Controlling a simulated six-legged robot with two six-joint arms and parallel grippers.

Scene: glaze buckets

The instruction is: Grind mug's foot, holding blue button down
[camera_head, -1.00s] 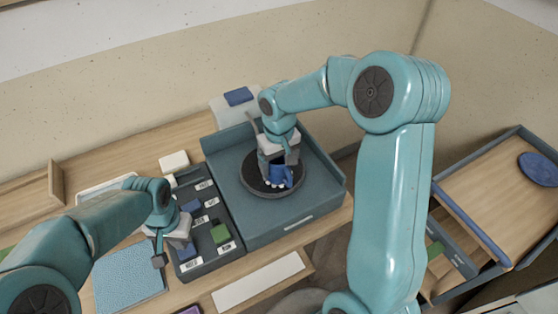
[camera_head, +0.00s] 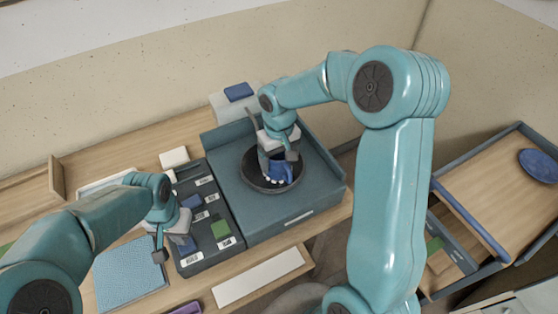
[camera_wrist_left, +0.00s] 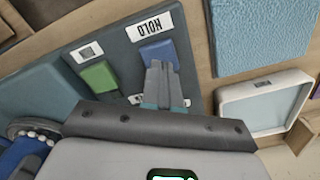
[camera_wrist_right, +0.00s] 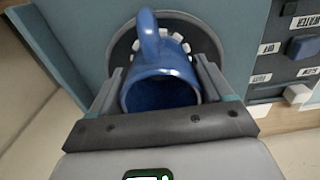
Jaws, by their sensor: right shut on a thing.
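The blue mug (camera_head: 281,170) is in the round dark basin (camera_head: 248,176) of the grey-blue machine. In the right wrist view, its open mouth (camera_wrist_right: 160,94) faces my gripper and its handle points up. Its foot is hidden. My right gripper (camera_head: 277,158) is shut on the mug, one finger on each side. My left gripper (camera_wrist_left: 165,70) has its fingers together over the blue button (camera_wrist_left: 158,52) beside the HOLD label. I cannot tell whether the button is pressed down. In the head view this button (camera_head: 187,244) is partly covered by the gripper.
White blocks (camera_wrist_right: 184,48) ring the mug. A blue textured mat (camera_head: 130,275) lies left of the panel. A wooden-topped cart (camera_head: 500,190) stands at the right.

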